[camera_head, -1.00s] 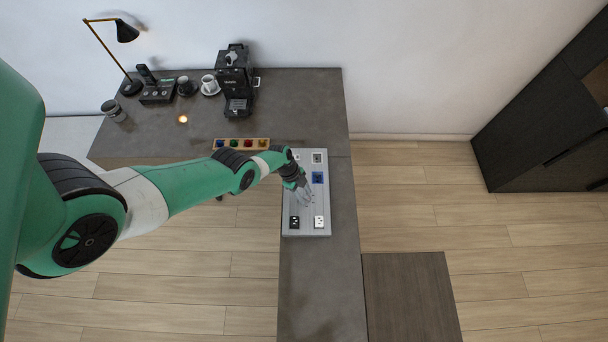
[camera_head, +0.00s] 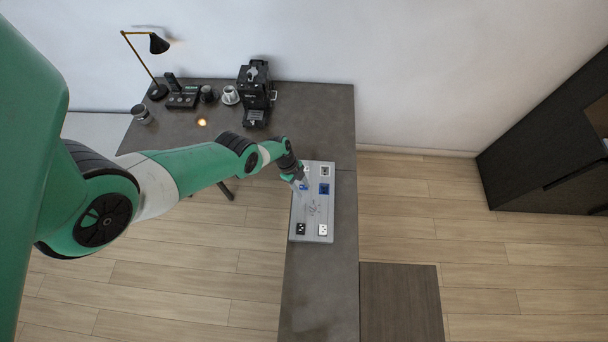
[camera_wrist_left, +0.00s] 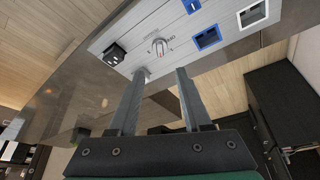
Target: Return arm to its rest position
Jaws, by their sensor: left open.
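My left arm (camera_head: 190,166) reaches in from the left. Its gripper (camera_head: 300,185) is over the left edge of a grey panel (camera_head: 313,212) on the counter. In the left wrist view the gripper (camera_wrist_left: 161,76) shows two fingers apart with nothing between them. Past the fingertips is the panel (camera_wrist_left: 180,30) with a dial knob (camera_wrist_left: 160,47), a black socket (camera_wrist_left: 115,54) and blue-framed sockets (camera_wrist_left: 207,37). I cannot tell the exact gap between fingertips and panel. My right gripper is not in view.
A coffee machine (camera_head: 255,92), a cup (camera_head: 230,95), a phone (camera_head: 182,97) and a lamp (camera_head: 158,44) stand at the back of the dark counter (camera_head: 322,110). A dark cabinet (camera_head: 545,165) is at the right.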

